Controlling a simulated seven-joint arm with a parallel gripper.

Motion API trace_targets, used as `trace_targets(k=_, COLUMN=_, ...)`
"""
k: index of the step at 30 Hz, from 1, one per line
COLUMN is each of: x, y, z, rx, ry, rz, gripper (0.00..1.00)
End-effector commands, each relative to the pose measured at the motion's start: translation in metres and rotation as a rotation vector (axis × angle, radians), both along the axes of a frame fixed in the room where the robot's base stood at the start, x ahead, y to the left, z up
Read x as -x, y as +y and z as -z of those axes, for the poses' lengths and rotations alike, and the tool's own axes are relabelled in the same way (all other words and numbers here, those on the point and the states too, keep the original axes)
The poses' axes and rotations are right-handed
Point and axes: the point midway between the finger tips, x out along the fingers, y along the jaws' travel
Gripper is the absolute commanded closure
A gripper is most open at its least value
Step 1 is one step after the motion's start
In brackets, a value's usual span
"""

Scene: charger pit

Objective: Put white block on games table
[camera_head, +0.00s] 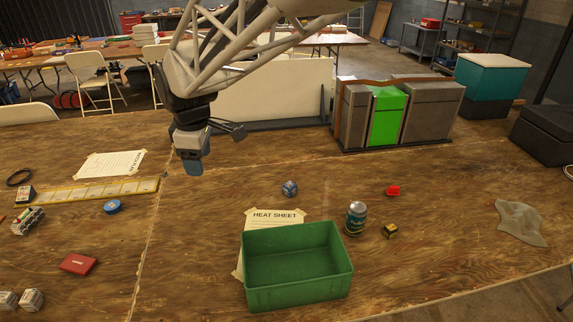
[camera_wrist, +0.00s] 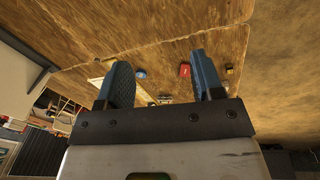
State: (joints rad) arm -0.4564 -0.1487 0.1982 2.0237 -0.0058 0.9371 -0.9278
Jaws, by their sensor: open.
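Two small whitish blocks with dark markings lie at the lower left of the head view, one (camera_head: 8,299) at the picture edge and one (camera_head: 31,299) beside it. I cannot tell whether either is the task's white block. They lie on the large wooden table (camera_head: 190,265); no label shows which surface is the games table. My gripper (camera_head: 193,168) hangs above the table's left-centre part, well above and behind those blocks. In the wrist view its two blue fingers (camera_wrist: 160,62) are spread apart with nothing between them.
A green bin (camera_head: 297,288) stands at front centre, partly over a heat sheet. A can (camera_head: 356,218), a blue die (camera_head: 289,188) and a red box (camera_head: 78,264) lie about. Grey and green containers (camera_head: 385,118) stand behind.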

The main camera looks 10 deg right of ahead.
Motion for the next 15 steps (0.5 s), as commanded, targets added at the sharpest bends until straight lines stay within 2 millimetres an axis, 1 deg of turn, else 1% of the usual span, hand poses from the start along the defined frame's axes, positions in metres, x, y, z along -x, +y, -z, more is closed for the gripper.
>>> trace_targets(k=1, x=0.009, y=-0.02, z=-0.004, rx=-0.007, ry=-0.004, rz=0.063, gripper=0.39)
trace_targets(k=6, x=0.038, y=-0.077, z=-0.012, rx=-0.033, ry=-0.01, rz=0.276, gripper=0.39)
trace_targets(k=11, x=0.072, y=-0.125, z=-0.015, rx=-0.057, ry=-0.017, rz=0.476, gripper=0.39)
trace_targets(k=15, x=0.103, y=-0.162, z=-0.015, rx=-0.079, ry=-0.025, rz=0.651, gripper=0.39)
